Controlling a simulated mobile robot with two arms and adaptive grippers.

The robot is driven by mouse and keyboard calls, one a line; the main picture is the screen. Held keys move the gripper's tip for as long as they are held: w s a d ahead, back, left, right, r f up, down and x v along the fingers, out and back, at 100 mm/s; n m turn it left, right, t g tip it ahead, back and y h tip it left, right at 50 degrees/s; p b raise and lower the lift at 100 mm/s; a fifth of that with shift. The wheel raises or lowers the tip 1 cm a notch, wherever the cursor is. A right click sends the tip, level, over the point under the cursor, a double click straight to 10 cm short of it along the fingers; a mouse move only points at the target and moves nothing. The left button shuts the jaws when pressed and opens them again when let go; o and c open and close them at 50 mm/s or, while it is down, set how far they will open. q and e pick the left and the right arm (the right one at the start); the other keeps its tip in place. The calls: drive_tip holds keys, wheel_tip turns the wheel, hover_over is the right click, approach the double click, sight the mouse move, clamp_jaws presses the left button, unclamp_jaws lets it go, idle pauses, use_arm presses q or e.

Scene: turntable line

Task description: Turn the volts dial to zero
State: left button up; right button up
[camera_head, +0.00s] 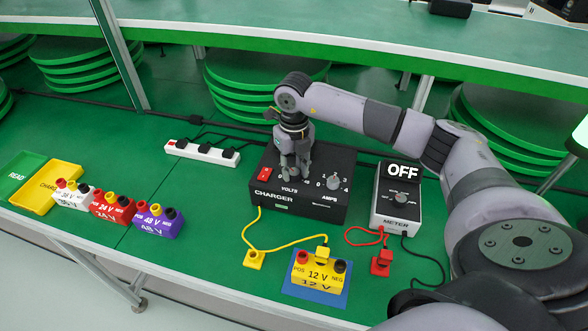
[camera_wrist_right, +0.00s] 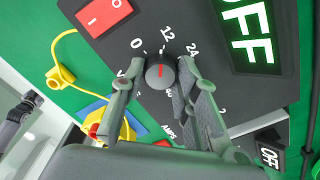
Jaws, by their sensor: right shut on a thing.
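The volts dial (camera_wrist_right: 160,72) is a small grey knob with a red mark on the black charger (camera_head: 322,197). The numbers 0, 12 and 24 stand around its far side in the right wrist view. The red mark points up the picture, near the gap between 0 and 12; I cannot tell its exact setting. My right gripper (camera_head: 295,178) comes down over the dial from above. Its fingers (camera_wrist_right: 158,78) are shut on the dial, one on each side. My left gripper is not seen.
The charger's red switch (camera_head: 264,173) and amps dial (camera_head: 334,183) sit close by. A meter (camera_head: 397,208) reading OFF stands right. A yellow 12 V battery (camera_head: 317,276) stands in front, with cables near it. Other batteries (camera_head: 110,207) and a power strip (camera_head: 202,152) are left.

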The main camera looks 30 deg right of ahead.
sight(294, 171)
drive_tip(key=n+b, duration=0.2)
drive_tip(key=n, duration=0.2)
drive_tip(key=shift+f, duration=0.1)
drive_tip(key=shift+n+b, duration=1.2)
drive_tip(key=shift+n, duration=1.2)
drive_tip(key=o, duration=1.2)
drive_tip(key=shift+c, duration=0.2)
wheel_tip(294, 171, up, 12)
